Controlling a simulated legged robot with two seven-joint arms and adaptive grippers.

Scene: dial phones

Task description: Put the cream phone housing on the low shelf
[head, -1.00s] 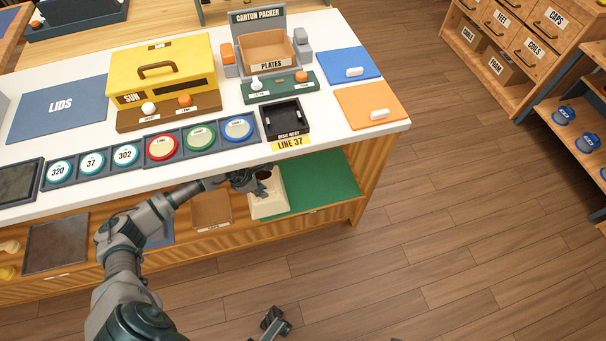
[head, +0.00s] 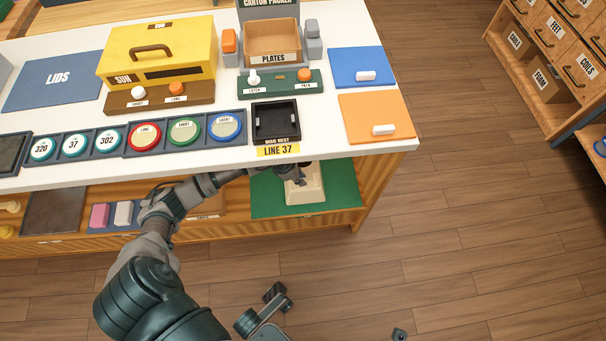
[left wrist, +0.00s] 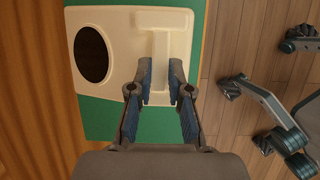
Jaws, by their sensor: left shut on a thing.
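The cream phone housing (head: 307,188) is at the low shelf under the counter's right end, over the green mat (head: 345,185). In the left wrist view the housing (left wrist: 120,20) shows a dark round opening and a raised ridge. My left gripper (head: 292,178) is shut on this ridge; its two fingers (left wrist: 161,88) stand on either side of it. The counter's edge is close above the gripper. Whether the housing touches the mat or hangs just above it, I cannot tell.
The white counter (head: 60,118) overhangs the shelf. On it are a black disc rest (head: 275,125), coloured discs, a yellow case (head: 160,50) and an orange mat (head: 375,115). Pink and white blocks lie on the shelf left of my arm. The floor at right is open.

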